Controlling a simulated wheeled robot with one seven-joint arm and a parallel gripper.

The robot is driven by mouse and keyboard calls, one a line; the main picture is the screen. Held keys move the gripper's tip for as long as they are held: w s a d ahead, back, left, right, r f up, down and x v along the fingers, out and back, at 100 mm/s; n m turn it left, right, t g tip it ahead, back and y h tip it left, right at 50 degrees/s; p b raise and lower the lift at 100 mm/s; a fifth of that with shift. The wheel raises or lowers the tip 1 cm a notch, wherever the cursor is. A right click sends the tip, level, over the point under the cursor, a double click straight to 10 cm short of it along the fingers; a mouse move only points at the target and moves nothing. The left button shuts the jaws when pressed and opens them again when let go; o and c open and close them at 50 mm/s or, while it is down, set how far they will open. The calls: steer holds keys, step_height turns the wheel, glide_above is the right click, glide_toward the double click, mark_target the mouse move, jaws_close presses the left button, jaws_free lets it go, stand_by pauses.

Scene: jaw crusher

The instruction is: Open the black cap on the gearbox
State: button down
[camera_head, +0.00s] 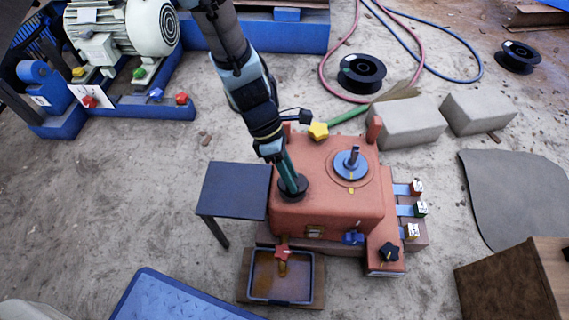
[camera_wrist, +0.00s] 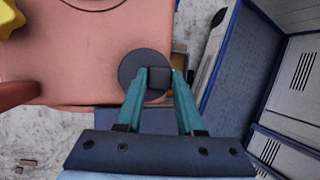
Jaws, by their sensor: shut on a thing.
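The gearbox (camera_head: 330,208) is a salmon-red box in the middle of the head view. It also fills the upper left of the wrist view (camera_wrist: 70,50). The black cap (camera_head: 293,193) is a round dark disc on its top left part. In the wrist view the cap (camera_wrist: 130,68) shows a raised square grip between my fingers. My gripper (camera_head: 289,178) reaches down from above, and its teal fingers are shut on the cap's grip. The gripper also shows in the wrist view (camera_wrist: 159,76). I cannot tell whether the cap is seated or lifted.
A dark side table (camera_head: 234,190) stands left of the gearbox. A tray (camera_head: 281,292) lies in front, below a red-handled tap (camera_head: 283,253). A yellow knob (camera_head: 318,131) and a blue disc with a post (camera_head: 350,164) are near the arm. Grey blocks (camera_head: 408,122) lie at the back right.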

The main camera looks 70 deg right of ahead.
mark_target(298, 178)
steer(key=shift+w+d+r+g+y+p, duration=0.25)
steer(key=shift+d+r+y+p, duration=0.5)
steer(key=shift+p, duration=0.95)
steer(key=shift+w+d+f+n+g+y, duration=0.1)
steer(key=shift+d+f+n+g+y, duration=0.25)
steer(key=shift+y, duration=0.5)
steer(key=d+y+b, duration=0.1)
steer(key=b, duration=0.1)
steer(key=d+n+g+y+b, duration=0.1)
steer(key=shift+w+y+b, duration=0.25)
steer(key=shift+y+b, duration=0.05)
steer(key=shift+b, duration=0.05)
steer(key=y+b, duration=0.1)
steer(key=d+b, duration=0.1)
steer(key=b, duration=0.1)
steer(key=shift+w+r+g+y, duration=0.15)
steer(key=shift+g+y, duration=0.15)
steer(key=shift+y, duration=0.1)
steer(key=shift+d+r+n+b, duration=0.1)
steer(key=shift+d+n+b, duration=0.05)
steer(key=shift+n+b, duration=0.15)
steer(key=shift+r+y, duration=0.1)
steer(key=shift+y, duration=0.2)
